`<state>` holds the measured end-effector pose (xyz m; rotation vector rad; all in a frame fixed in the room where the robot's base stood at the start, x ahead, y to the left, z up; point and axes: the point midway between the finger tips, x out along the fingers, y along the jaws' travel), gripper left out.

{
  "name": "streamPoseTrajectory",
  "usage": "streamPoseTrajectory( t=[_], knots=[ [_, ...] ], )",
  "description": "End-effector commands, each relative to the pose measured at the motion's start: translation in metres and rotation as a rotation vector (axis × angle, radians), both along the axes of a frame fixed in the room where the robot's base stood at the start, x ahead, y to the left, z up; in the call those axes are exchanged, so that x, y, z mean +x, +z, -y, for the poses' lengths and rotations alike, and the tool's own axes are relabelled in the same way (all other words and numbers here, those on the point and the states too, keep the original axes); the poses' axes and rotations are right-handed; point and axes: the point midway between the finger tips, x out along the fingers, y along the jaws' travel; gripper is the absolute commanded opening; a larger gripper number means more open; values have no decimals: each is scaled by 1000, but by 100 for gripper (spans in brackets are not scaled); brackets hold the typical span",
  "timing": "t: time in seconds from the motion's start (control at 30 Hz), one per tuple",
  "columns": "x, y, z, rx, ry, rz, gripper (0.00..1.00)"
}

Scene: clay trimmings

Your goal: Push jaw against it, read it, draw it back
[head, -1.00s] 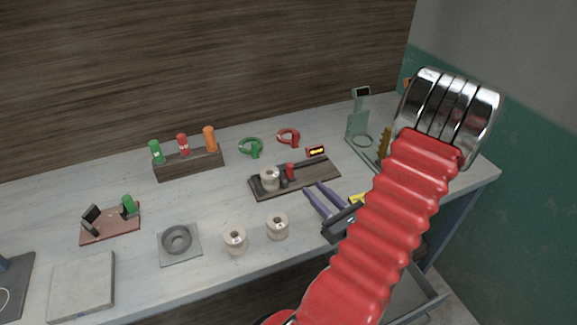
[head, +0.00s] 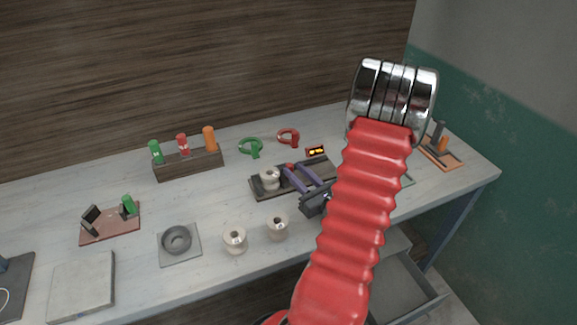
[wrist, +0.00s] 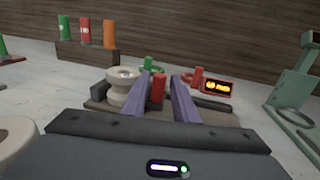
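The dark gauge base (head: 259,192) lies on the bench with a fixed dark block (wrist: 98,89) at its left end. A white spool-shaped piece (head: 269,178) stands on it beside that block; it also shows in the wrist view (wrist: 121,84). The jaw's red upright handle (wrist: 158,88) is right of the spool. My gripper (wrist: 164,77) is open, its purple fingers on either side of the handle, with a visible gap on the right. The left finger hides whether the jaw touches the spool. The display (wrist: 217,87) glows orange; its figures are too small to read.
Two more white spools (head: 234,240) (head: 277,227) stand in front. A rack with green, red and orange cylinders (head: 188,164) and green and red rings (head: 250,147) (head: 288,138) are behind. A green stand (wrist: 290,95) is to the right. An open drawer (head: 402,290) is below.

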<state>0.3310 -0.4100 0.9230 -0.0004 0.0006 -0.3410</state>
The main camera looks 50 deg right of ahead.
Motion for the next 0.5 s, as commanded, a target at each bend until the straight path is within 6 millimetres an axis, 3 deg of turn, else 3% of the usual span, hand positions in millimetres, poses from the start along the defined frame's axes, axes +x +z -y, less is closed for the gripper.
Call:
streamPoseTrajectory(
  t=[0.23,0.5],
  knots=[
    [29,0,9,0,4,-1,26],
    [40,0,13,1,2,0,26]
  ],
)
